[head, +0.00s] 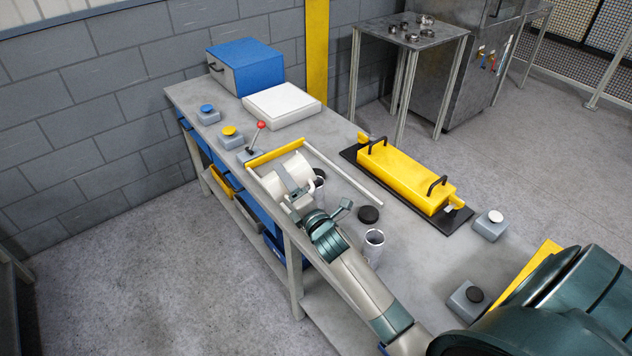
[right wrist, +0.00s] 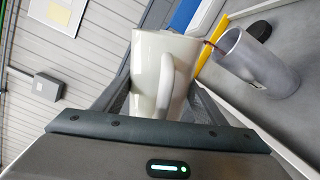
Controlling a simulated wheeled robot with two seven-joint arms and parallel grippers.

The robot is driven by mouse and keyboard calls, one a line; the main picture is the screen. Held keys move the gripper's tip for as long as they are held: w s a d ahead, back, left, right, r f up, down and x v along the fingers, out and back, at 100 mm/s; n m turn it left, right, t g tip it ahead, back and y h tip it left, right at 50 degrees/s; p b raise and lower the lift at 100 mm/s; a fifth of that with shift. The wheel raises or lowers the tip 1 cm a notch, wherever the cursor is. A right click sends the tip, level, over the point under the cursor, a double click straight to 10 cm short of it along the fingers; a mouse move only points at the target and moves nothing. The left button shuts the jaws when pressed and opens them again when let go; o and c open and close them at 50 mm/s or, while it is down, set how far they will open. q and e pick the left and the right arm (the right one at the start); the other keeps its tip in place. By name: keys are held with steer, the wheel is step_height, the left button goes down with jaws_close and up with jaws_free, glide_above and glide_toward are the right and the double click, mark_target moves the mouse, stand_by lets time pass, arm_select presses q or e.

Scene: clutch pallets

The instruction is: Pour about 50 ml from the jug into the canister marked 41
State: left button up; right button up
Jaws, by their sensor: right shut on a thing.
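The white jug (head: 293,172) is tilted over on its side above the bench. My right gripper (head: 294,192) is shut on it, and the jug's handle faces the right wrist camera (right wrist: 164,88). A grey canister (head: 319,194) stands just right of the jug, below its mouth. In the right wrist view a thin dark red streak runs from the jug's lip to this canister (right wrist: 262,68). Its label is too small to read. A second grey canister (head: 372,250) stands nearer, right of my forearm; its marking cannot be read. My left gripper is not in view.
A black disc (head: 368,214) lies between the canisters. A yellow block with black handles (head: 405,177) lies on a dark plate to the right. A red-knobbed lever (head: 256,140), a white flat box (head: 281,105) and a blue box (head: 246,68) stand farther back.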

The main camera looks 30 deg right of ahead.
steer(key=shift+r, duration=0.15)
stand_by(0.7)
steer(key=shift+a+f+n+b, duration=0.1)
steer(key=shift+f+n+b, duration=0.3)
steer(key=shift+f+n, duration=0.55)
steer(key=shift+n, duration=0.15)
steer(key=shift+r, duration=0.1)
steer(key=shift+f+n+b, duration=0.7)
steer(key=shift+f+n, duration=0.3)
steer(key=shift+n, duration=0.4)
